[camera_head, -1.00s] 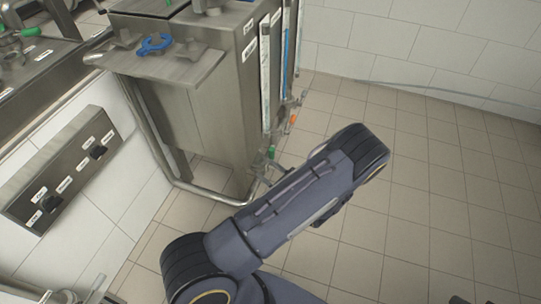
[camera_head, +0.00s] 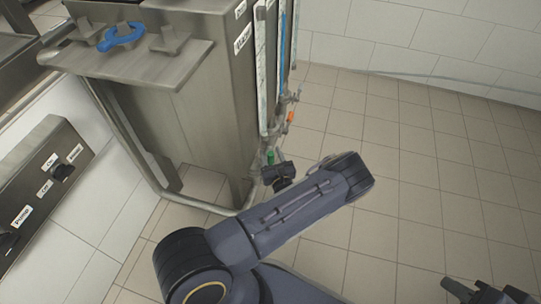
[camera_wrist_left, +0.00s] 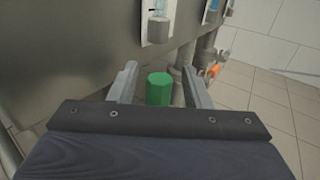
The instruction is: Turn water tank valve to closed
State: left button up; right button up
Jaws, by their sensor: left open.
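A steel tank (camera_head: 215,110) stands left of centre in the head view. Small valves sit at the lower ends of its sight tubes: a green valve (camera_head: 270,157) and, behind it, an orange one (camera_head: 290,117). My left gripper (camera_head: 268,165) is at the green valve, partly hidden by its own wrist. In the left wrist view its two fingers (camera_wrist_left: 158,92) are apart, with the green valve knob (camera_wrist_left: 159,89) between them; contact cannot be told. The orange valve also shows in the left wrist view (camera_wrist_left: 214,71). My right gripper (camera_head: 485,292) is partly in view at the bottom right, far from the valves.
A steel shelf (camera_head: 95,62) with a blue handle (camera_head: 120,37) juts from the tank. A bent pipe (camera_head: 140,165) runs around the tank's base. A switch panel (camera_head: 45,185) is on the left wall. The tiled floor (camera_head: 420,180) to the right is clear.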

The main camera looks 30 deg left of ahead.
pick_arm(q)
jog(key=shift+w+a, duration=0.2)
jog(key=shift+a, duration=0.05)
grip_shut()
jog(key=shift+d, duration=0.1)
